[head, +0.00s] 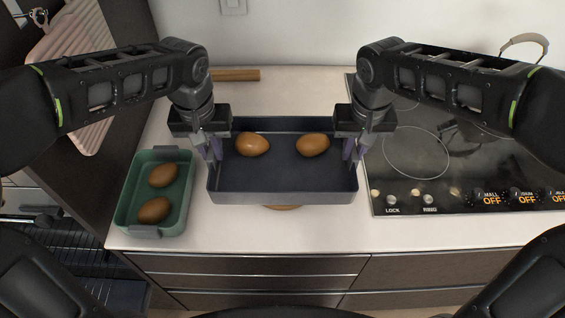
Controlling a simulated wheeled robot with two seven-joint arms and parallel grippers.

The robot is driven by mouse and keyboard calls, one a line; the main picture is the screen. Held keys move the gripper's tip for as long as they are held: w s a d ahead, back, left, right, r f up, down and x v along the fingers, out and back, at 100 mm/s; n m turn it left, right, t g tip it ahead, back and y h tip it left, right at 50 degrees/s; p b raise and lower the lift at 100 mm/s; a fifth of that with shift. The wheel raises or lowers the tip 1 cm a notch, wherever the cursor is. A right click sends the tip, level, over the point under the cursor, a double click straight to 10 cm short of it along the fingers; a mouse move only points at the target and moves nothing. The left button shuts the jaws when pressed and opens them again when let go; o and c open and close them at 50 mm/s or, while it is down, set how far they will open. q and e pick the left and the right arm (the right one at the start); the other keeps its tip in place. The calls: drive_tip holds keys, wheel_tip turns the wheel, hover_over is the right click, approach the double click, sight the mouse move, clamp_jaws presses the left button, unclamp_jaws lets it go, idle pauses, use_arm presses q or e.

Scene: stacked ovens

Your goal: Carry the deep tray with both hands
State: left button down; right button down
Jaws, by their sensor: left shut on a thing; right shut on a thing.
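The deep tray (283,190) is dark blue-grey and rectangular, in the middle of the head view. Two brown eggs lie in it, one on the left (252,144) and one on the right (313,145). My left gripper (212,150) is shut on the tray's left side. My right gripper (355,150) is shut on its right side. The tray looks level and appears to be above the counter; its exact height is hard to tell. A round brown thing (282,207) shows partly beneath its front edge, mostly hidden by the tray.
A green tray (126,202) with two brown eggs stands on the white counter (300,234) at left. A black cooktop (420,165) with knobs lies at right. A wooden piece (236,75) lies at the back. The counter's front strip is clear.

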use_arm(q)
drive_tip(key=shift+r+p, duration=0.4)
drive_tip(key=shift+r, duration=0.35)
use_arm(e)
drive_tip(key=shift+r, duration=0.75)
